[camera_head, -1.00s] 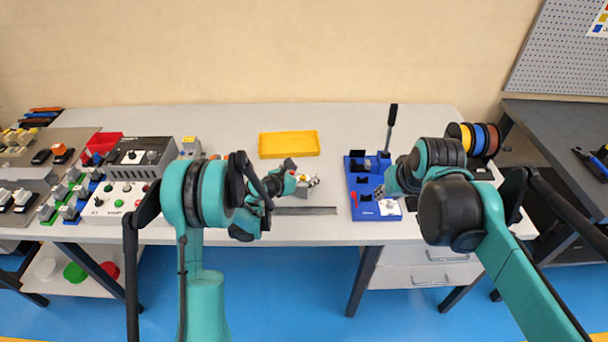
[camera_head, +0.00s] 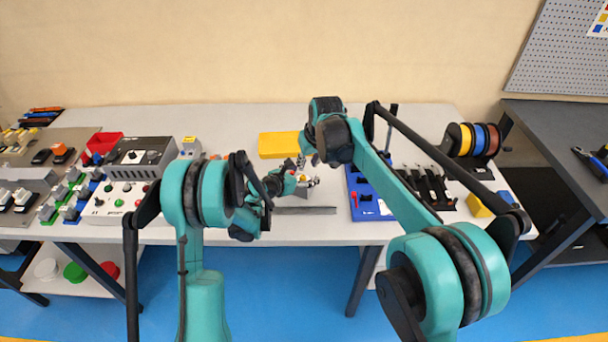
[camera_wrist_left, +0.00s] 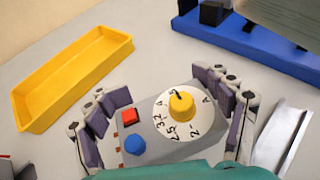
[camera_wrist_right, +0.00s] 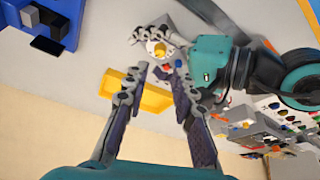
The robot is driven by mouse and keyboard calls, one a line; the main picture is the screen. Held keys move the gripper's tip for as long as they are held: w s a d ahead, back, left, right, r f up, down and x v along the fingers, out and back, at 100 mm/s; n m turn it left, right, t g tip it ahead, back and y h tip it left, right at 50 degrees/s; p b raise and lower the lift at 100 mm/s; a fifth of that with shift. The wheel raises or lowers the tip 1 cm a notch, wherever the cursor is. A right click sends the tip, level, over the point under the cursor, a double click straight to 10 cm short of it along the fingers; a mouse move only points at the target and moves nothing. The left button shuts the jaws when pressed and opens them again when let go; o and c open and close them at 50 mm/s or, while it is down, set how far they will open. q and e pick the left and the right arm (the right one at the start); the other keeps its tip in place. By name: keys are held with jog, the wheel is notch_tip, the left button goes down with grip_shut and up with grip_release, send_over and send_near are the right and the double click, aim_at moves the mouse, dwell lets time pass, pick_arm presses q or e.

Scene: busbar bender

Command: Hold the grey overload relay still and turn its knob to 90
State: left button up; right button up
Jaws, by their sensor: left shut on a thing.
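The grey overload relay (camera_wrist_left: 160,125) stands between the fingers of my left gripper (camera_wrist_left: 170,110), which is shut on its sides. Its top carries a yellow knob (camera_wrist_left: 180,105) on a white numbered dial, plus a red and a blue button. The knob's dark mark points towards the dial's far edge; the exact setting is too small to tell. In the head view the relay (camera_head: 308,184) is small and partly hidden by my left gripper. My right gripper (camera_wrist_right: 160,80) is open and empty, apart from the relay, with the knob (camera_wrist_right: 159,49) showing beyond its fingertips.
A yellow tray (camera_head: 278,145) lies behind the relay. A blue bender base (camera_head: 367,204) stands to the right, partly behind my right arm. A flat metal strip (camera_head: 305,210) lies in front. Control boxes (camera_head: 117,198) fill the left side.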

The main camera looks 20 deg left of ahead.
aim_at(303, 177)
jog(key=x, duration=0.9)
jog(key=shift+f, duration=0.15)
grip_shut()
